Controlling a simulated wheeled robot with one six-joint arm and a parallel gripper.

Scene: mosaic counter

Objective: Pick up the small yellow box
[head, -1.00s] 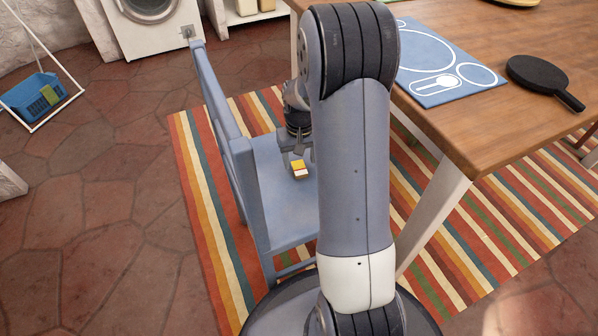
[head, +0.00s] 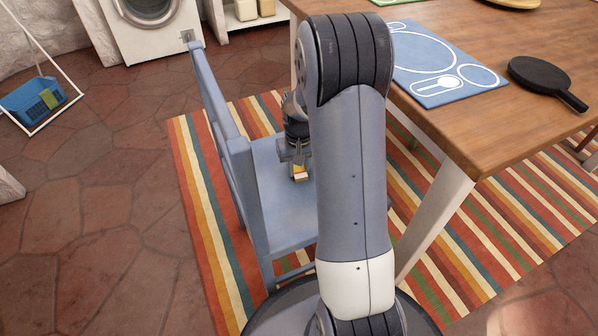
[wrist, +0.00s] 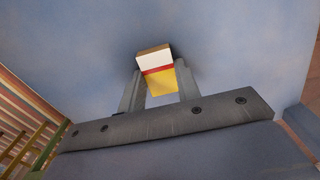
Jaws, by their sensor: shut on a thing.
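The small yellow box (wrist: 160,83) has a yellow part, a red band and a white end. In the wrist view it sits between the two fingers of my gripper (wrist: 160,85), which are shut on its sides. In the head view the box (head: 300,177) is at the seat of the blue chair (head: 285,215), partly hidden by my gripper (head: 299,163). I cannot tell whether the box still touches the seat.
The chair's backrest (head: 215,95) rises just left of my gripper. The wooden table (head: 480,130) stands to the right, with a blue placemat (head: 430,88) and a black pan (head: 540,76). A striped rug (head: 215,240) lies below.

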